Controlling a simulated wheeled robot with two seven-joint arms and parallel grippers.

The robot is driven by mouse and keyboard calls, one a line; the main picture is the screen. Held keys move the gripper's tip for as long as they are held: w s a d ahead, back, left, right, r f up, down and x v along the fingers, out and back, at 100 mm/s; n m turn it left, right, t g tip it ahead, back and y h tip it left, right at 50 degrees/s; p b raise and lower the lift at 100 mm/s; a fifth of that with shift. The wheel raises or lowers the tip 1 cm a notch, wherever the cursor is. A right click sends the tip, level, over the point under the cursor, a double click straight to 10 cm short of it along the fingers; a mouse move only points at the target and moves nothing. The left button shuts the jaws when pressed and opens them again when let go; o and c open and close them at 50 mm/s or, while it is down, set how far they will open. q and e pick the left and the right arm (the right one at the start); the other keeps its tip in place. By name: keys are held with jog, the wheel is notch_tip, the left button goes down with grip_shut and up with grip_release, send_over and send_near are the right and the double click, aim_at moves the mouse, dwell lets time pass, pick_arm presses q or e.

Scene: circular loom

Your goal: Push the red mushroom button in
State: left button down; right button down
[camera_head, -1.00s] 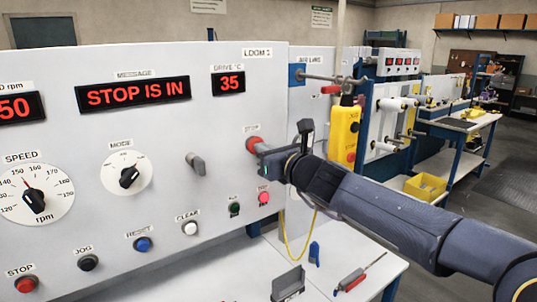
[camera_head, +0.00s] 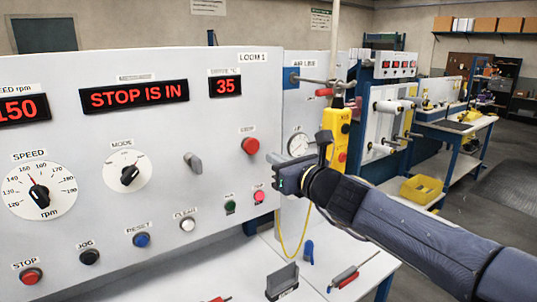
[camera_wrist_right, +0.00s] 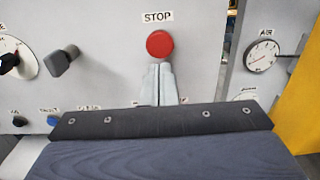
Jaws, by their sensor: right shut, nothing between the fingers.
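The red mushroom button (camera_head: 250,146) sits on the right part of the grey panel (camera_head: 100,215). In the right wrist view the button (camera_wrist_right: 160,44) is under a STOP label, just above my fingertips. My right gripper (camera_head: 277,182) is shut and empty, in front of the panel, below and to the right of the button and apart from it. The wrist view shows its two fingers (camera_wrist_right: 158,70) together. The message display (camera_head: 134,96) reads STOP IS IN. My left gripper is not in view.
A smaller red STOP button (camera_head: 31,276) is at the panel's lower left. A grey lever (camera_head: 193,163), green button (camera_head: 230,207) and small red button (camera_head: 259,196) are near the mushroom button. A yellow control box (camera_head: 335,138) hangs at right behind my arm.

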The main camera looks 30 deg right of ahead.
jog(key=s+p, duration=0.1)
jog(key=s, duration=0.5)
jog(key=shift+s+d, duration=0.3)
jog(key=shift+r, duration=0.1)
jog(key=s+a+f+n+g+y, duration=0.2)
jog(key=s+a+f+n+y, duration=0.15)
jog(key=a+n, duration=0.4)
jog(key=s+a+f+n+g+y, duration=0.25)
jog(key=s+a+f+n, duration=0.2)
jog(key=n, duration=0.55)
jog(key=s+f+n+g+h, duration=0.2)
jog(key=s+f+n+g, duration=0.2)
jog(key=s+f+n, duration=0.2)
jog(key=s+f+n+g+h, duration=0.1)
jog(key=s+f+n+g, duration=0.3)
jog(key=f+n, duration=0.6)
jog(key=s+a+f, duration=0.1)
jog(key=s, duration=0.1)
jog(key=shift+s+h, duration=0.3)
jog(key=shift+h, duration=0.1)
